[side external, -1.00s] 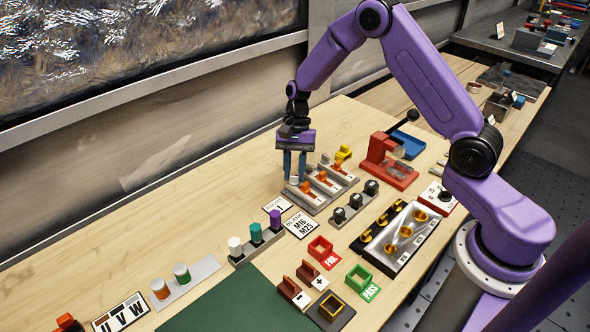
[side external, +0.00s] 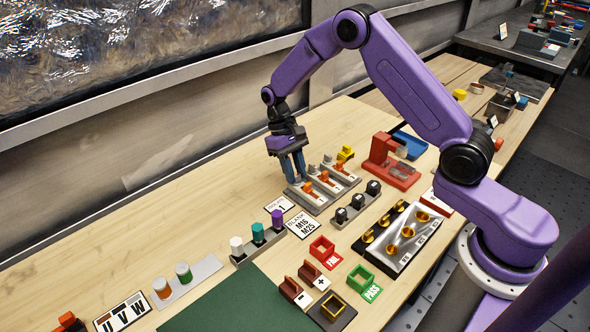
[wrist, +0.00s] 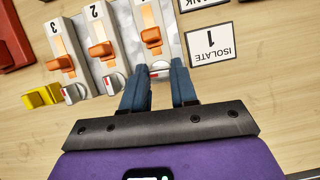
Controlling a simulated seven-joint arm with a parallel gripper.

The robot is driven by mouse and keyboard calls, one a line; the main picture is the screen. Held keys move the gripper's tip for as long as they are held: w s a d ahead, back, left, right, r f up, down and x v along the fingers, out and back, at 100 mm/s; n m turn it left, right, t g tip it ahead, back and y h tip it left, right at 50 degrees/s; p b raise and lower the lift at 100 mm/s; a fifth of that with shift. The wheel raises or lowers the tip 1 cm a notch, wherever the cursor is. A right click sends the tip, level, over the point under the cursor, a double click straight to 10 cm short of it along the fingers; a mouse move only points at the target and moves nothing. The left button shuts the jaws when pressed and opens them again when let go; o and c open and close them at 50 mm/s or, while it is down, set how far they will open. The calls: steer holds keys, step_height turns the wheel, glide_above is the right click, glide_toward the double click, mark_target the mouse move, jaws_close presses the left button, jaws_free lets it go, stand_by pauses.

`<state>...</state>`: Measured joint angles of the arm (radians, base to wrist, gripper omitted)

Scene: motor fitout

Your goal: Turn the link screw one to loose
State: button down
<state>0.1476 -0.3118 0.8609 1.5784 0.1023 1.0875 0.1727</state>
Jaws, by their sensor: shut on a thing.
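Link screw one (wrist: 159,67) is a small silver round head at the near end of the grey link block marked 1. My gripper (wrist: 159,78) is at it in the wrist view, one blue finger on each side, shut on the screw. In the side view my gripper (side external: 296,180) points down at the left end of the row of link blocks, and its fingers hide the screw there. The block's orange lever (wrist: 151,36) stands just beyond the screw. The card reading ISOLATE 1 (wrist: 212,42) lies to the right in the wrist view.
Link blocks 2 (wrist: 100,50) and 3 (wrist: 65,48) sit alongside, each with an orange lever and a silver screw with a red mark. A yellow piece (wrist: 41,96) is beyond them. Black knobs (side external: 357,200) stand in front. Bare table lies behind my gripper.

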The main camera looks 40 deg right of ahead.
steer(key=shift+n, duration=0.5)
steer(key=c, duration=1.2)
jaws_free()
steer(key=shift+o, duration=0.2)
steer(key=v, duration=1.7)
steer(key=shift+a+r, duration=0.25)
steer(key=shift+a, duration=0.1)
